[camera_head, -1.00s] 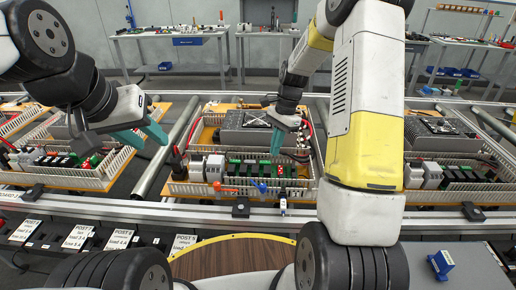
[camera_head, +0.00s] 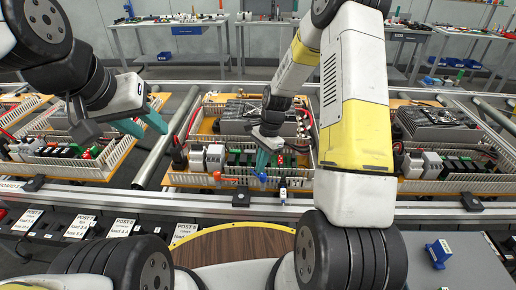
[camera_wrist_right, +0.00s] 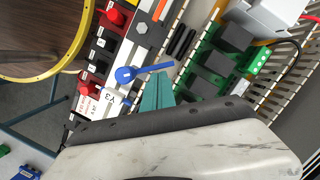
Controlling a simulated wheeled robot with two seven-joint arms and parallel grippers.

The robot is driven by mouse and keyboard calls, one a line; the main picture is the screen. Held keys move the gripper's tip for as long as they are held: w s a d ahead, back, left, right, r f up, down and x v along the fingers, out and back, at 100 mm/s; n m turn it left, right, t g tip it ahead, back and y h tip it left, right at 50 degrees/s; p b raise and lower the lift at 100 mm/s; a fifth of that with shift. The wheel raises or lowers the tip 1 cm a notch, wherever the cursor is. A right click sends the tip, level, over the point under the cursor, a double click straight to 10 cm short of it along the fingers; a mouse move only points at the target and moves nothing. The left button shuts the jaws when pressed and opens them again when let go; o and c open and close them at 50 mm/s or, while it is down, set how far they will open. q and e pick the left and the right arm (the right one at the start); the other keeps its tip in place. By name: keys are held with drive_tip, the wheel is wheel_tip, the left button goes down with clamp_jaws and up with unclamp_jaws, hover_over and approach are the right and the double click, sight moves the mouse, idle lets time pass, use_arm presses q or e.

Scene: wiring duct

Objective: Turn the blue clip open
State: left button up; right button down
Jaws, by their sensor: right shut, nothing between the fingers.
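The blue clip (camera_head: 262,178) sits on the front edge of the middle wiring-duct tray (camera_head: 303,181). In the right wrist view the blue clip (camera_wrist_right: 125,75) has a round head, and its narrow lever points right, lying across the rail. My right gripper (camera_head: 262,165) is shut with nothing in it. Its teal fingertips (camera_wrist_right: 158,80) are right beside the lever; I cannot tell whether they touch it. My left gripper (camera_head: 141,124) is open and empty, in the air above the gap between the left and middle trays.
Green terminal blocks (camera_wrist_right: 215,65) and white slotted duct walls lie close to the right fingers. Another tray (camera_head: 440,170) stands at the right. A blue block (camera_head: 439,250) sits on the grey surface at lower right.

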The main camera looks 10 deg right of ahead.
drive_tip(key=shift+a+n, duration=0.3)
drive_tip(key=shift+n, duration=0.3)
drive_tip(key=n, duration=0.1)
drive_tip(key=a+n, duration=0.1)
drive_tip(key=n, duration=0.1)
drive_tip(key=shift+s+a+g+h, duration=0.15)
drive_tip(key=shift+g+h, duration=0.15)
drive_tip(key=shift+g, duration=0.1)
drive_tip(key=shift+s+a+n+h, duration=0.2)
drive_tip(key=shift+a+n, duration=0.1)
drive_tip(key=shift+n, duration=0.6)
drive_tip(key=shift+s+a+n+h, duration=0.2)
drive_tip(key=shift+a+n, duration=0.1)
drive_tip(key=shift+n, duration=0.6)
